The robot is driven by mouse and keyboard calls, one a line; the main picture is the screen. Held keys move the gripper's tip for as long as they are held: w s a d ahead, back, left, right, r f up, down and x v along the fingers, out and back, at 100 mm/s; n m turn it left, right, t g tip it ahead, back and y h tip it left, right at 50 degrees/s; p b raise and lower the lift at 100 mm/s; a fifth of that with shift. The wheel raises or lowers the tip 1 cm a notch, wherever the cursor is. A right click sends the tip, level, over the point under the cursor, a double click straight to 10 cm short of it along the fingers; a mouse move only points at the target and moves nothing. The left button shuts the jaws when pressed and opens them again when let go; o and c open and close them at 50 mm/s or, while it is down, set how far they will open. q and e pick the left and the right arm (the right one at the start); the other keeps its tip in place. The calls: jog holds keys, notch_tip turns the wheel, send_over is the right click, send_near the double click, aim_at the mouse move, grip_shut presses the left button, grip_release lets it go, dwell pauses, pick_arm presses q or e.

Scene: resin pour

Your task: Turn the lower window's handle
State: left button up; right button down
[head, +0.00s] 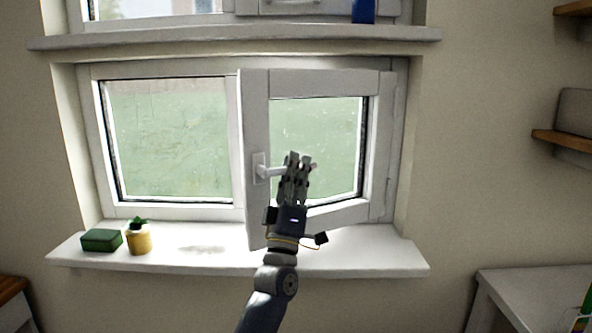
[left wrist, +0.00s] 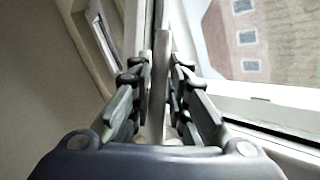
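The lower window (head: 168,212) has a fixed left pane and a right sash (head: 257,110) that stands ajar, swung into the room. Its white handle (head: 270,172) is on the sash's left upright, with the lever lying level and pointing right. My left gripper (head: 298,165) is at the lever, its fingers pointing up in the head view. In the left wrist view the handle (left wrist: 158,85) lies between the closely set fingers of the left gripper (left wrist: 160,72), which look shut on it. The fingers hide part of the lever. My right gripper is not in view.
On the sill (head: 205,257) stand a green box (head: 101,240) and a yellow pot (head: 139,241) with a plant, left of my arm. An upper ledge (head: 230,36) holds a blue object (head: 363,11). Shelves (head: 563,142) and a white table (head: 535,290) are at right.

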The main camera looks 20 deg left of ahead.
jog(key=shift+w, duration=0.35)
pick_arm(q)
jog(key=shift+s+f, duration=0.15)
jog(key=shift+f, duration=0.05)
jog(key=v, duration=1.1)
jog(key=shift+s, duration=0.3)
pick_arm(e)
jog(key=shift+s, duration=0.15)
pick_arm(q)
jog(key=shift+f, duration=0.15)
